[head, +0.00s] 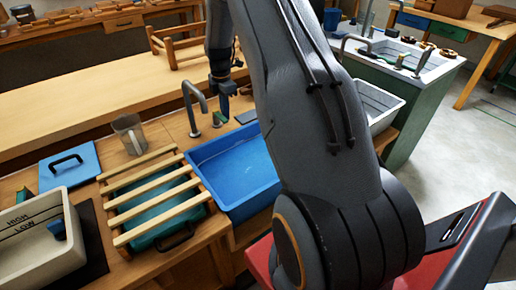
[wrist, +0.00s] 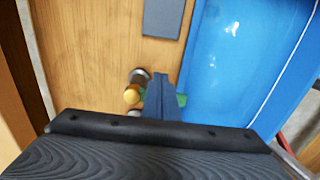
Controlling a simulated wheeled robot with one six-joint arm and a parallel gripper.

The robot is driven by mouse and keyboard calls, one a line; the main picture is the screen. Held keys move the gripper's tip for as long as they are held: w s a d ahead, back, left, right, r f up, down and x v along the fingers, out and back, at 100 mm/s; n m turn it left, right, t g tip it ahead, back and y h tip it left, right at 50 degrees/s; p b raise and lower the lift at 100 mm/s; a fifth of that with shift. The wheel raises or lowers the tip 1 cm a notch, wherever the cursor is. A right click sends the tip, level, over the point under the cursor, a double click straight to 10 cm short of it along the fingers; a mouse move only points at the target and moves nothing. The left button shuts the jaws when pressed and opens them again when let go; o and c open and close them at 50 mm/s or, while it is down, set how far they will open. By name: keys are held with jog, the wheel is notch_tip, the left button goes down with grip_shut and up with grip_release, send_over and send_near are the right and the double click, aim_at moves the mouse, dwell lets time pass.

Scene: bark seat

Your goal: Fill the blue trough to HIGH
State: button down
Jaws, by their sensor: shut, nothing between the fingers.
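The blue trough (head: 235,170) is set in the wooden bench, and it fills the right side of the wrist view (wrist: 235,75). Bright highlights inside it look like water, but I cannot read a level and see no HIGH mark on it. A grey curved tap (head: 190,95) stands at its back left. My gripper (head: 224,108) is shut and empty, pointing down at the lever. Whether it touches it is unclear.
A slatted wooden rack (head: 150,200) covers a teal trough left of the blue one. A clear jug (head: 130,134) stands behind it. A white trough (head: 60,262) marked HIGH and LOW is at the far left, near a blue board (head: 70,178).

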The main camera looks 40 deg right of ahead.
notch_tip(320, 180, up, 6)
jog(key=d+p, duration=0.1)
jog(key=p, duration=0.1)
jog(key=shift+w+d, duration=0.4)
dwell(0.5)
